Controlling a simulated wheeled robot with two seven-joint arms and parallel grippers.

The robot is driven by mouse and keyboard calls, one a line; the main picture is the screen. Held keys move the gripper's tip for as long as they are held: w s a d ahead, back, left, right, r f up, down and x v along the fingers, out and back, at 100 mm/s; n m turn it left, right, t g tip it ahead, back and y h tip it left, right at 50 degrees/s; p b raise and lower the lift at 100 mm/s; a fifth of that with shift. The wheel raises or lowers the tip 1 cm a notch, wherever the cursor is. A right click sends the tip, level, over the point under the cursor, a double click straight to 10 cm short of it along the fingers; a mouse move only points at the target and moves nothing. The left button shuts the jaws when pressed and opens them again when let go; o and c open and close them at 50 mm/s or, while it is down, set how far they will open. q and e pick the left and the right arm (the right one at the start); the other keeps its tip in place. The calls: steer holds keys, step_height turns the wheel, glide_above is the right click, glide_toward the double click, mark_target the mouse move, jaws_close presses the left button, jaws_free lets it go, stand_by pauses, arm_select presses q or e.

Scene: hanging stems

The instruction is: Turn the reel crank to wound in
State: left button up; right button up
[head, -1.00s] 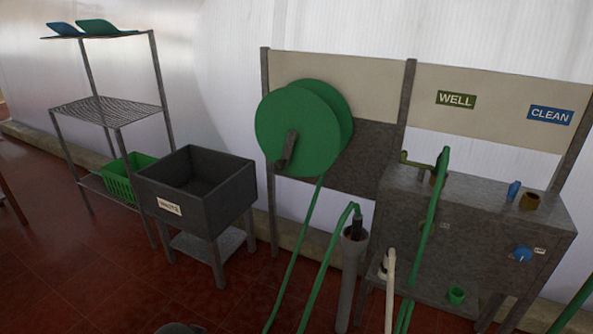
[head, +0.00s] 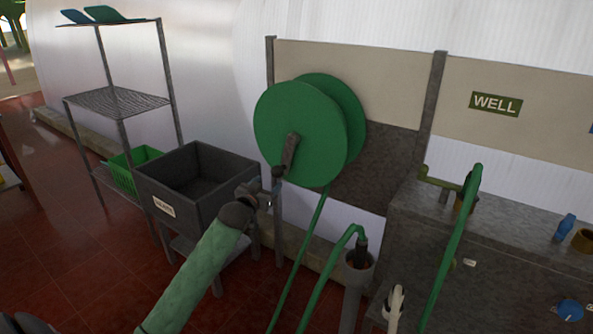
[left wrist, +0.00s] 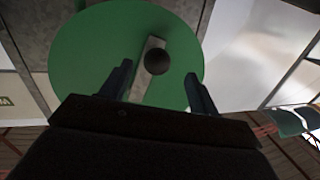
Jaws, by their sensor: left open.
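The green hose reel (head: 300,115) hangs on the back frame, with a grey crank arm (head: 290,152) on its front face. The crank arm points down, with a dark round knob (head: 278,172) at its lower end. My left gripper (head: 264,190) is just below and left of the knob. In the left wrist view, the open fingers (left wrist: 157,74) stand to either side of the dark knob (left wrist: 157,61), with the green reel (left wrist: 90,50) behind. I cannot tell whether the knob is between the fingertips or just beyond them. My right gripper is not in view.
A dark sink (head: 205,211) stands left of the reel, close to my left arm. A wire shelf (head: 115,101) is farther left. A green hose (head: 303,250) hangs below the reel, near a grey upright tube (head: 353,290). A grey cabinet (head: 500,265) stands right.

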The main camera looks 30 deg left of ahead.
mark_target(274, 175)
arm_select(q)
steer(key=shift+s+d+r, duration=0.1)
steer(key=shift+r, duration=0.35)
steer(key=shift+w, duration=0.25)
steer(key=shift+w+a+f, duration=0.1)
steer(key=shift+w+a, duration=0.1)
steer(key=shift+w, duration=1.65)
steer(key=shift+w+a+f, duration=0.1)
steer(key=shift+w+a, duration=0.1)
steer(key=shift+w, duration=1.65)
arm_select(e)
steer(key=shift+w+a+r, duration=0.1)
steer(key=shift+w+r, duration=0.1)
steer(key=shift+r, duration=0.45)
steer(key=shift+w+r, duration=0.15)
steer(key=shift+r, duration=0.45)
arm_select(q)
steer(key=shift+r, duration=0.1)
jaws_close()
steer(key=shift+a, duration=0.1)
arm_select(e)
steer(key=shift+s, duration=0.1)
